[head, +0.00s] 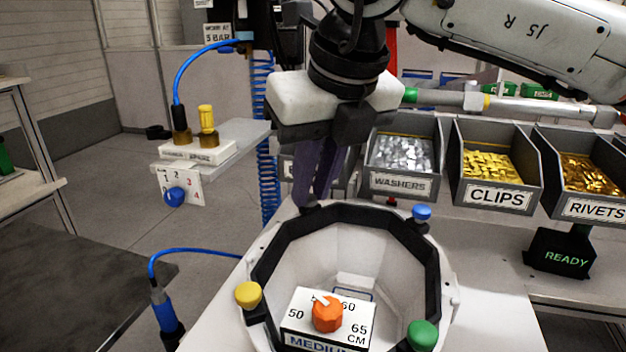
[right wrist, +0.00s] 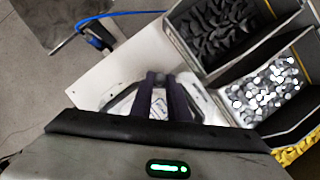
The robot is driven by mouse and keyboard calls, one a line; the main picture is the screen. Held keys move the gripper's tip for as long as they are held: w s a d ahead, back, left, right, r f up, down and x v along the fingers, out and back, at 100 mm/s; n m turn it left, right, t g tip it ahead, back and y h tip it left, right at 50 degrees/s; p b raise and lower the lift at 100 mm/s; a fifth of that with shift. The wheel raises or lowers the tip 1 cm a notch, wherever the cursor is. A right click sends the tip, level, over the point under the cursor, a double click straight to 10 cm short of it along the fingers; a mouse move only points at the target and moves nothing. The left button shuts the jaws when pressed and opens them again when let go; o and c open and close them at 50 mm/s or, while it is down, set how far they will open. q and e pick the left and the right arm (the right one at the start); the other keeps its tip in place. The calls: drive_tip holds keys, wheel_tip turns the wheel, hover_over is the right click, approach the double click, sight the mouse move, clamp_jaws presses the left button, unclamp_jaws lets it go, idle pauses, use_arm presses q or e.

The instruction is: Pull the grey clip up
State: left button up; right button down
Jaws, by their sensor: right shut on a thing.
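The helmet shell (head: 400,262) is an upturned white bowl with a black rim, standing on the white bench. My right gripper (head: 308,198) reaches down to the far left part of the rim and is shut on the grey clip. The clip is mostly hidden by the fingers in the head view. In the right wrist view the grey clip (right wrist: 161,79) shows as a small dark grey knob between the fingertips of my right gripper (right wrist: 162,84). A yellow clip (head: 248,295), a blue clip (head: 422,212) and a green clip (head: 422,335) sit elsewhere around the rim. My left gripper is not in view.
A size dial box (head: 328,313) with an orange knob stands at the near side of the shell. Bins of washers (head: 401,183), clips (head: 493,197) and rivets (head: 596,208) line the back right. A blue air hose (head: 163,300) hangs at the left.

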drive_tip(key=shift+r, duration=0.7)
drive_tip(key=c, duration=1.7)
unclamp_jaws()
drive_tip(key=v, duration=1)
drive_tip(key=shift+r, duration=0.1)
drive_tip(key=shift+s, duration=0.1)
